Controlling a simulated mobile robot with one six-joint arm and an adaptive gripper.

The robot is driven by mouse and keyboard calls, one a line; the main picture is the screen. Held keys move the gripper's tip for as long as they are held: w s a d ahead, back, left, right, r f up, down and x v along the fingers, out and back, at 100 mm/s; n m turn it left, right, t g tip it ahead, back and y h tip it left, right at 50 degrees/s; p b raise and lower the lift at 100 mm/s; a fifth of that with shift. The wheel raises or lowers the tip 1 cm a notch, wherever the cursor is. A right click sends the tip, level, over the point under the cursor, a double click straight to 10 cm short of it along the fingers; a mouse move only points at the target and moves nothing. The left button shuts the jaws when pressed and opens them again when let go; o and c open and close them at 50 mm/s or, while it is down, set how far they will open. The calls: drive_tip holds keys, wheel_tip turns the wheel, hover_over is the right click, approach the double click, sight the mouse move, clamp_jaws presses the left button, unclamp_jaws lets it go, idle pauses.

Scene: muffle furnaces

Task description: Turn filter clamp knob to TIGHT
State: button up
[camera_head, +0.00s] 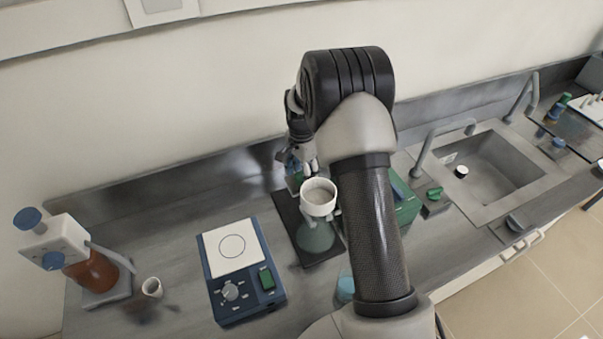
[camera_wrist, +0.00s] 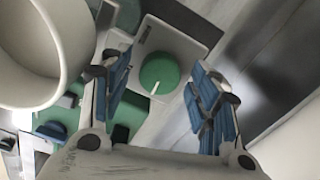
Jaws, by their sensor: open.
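The green round knob (camera_wrist: 159,75) with a short white pointer line sits on a pale box (camera_wrist: 185,47) in the wrist view. Its pointer faces the bottom of that picture, slightly left. Small dark marks on the box are too small to read. My gripper (camera_wrist: 160,72) is open and empty, with one blue-padded finger on each side of the knob. I see gaps between pads and knob; I cannot tell how far above it the fingertips are. In the head view my gripper (camera_head: 304,167) points down behind the white funnel (camera_head: 318,197), which largely hides the knob's place.
The funnel's white cup (camera_wrist: 40,45) is close beside my left finger in the wrist view. It stands on a greenish flask (camera_head: 315,236). A blue hotplate (camera_head: 245,296) is to the left, a green box (camera_head: 407,205) and sink (camera_head: 490,170) to the right. The wall is behind.

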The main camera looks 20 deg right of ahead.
sight(302, 176)
wheel_tip(302, 176, up, 12)
idle(0.6)
drive_tip(key=shift+s, duration=0.1)
